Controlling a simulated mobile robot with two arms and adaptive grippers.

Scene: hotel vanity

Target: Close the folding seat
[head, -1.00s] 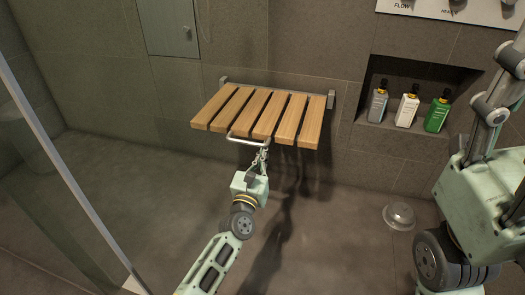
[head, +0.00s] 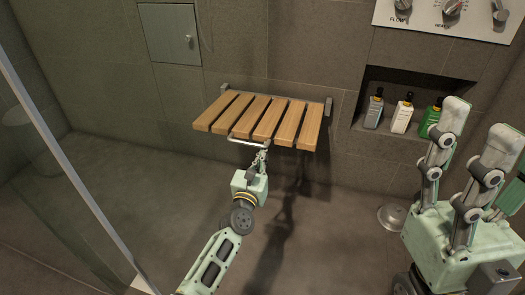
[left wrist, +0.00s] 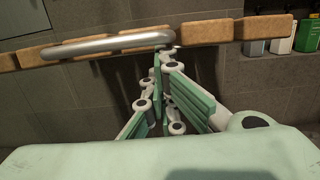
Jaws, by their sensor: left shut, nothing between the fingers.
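The folding seat (head: 256,116) is a row of wooden slats, jutting out from the wall roughly level. A metal bar handle (head: 247,142) runs along its front edge; it also crosses the left wrist view (left wrist: 108,45). My left gripper (head: 263,150) is shut and empty, just under the front edge near the handle's right end. In the left wrist view its fingertips (left wrist: 163,58) reach up to the slats; I cannot tell whether they touch. My right gripper (head: 482,118) is open and empty at the right, well away from the seat.
A wall niche at the right holds a grey bottle (head: 373,112), a white bottle (head: 402,118) and a green bottle (head: 430,121), partly behind my right gripper. A round floor drain (head: 391,218) lies below. A glass panel edge (head: 75,180) stands at the left. The floor under the seat is clear.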

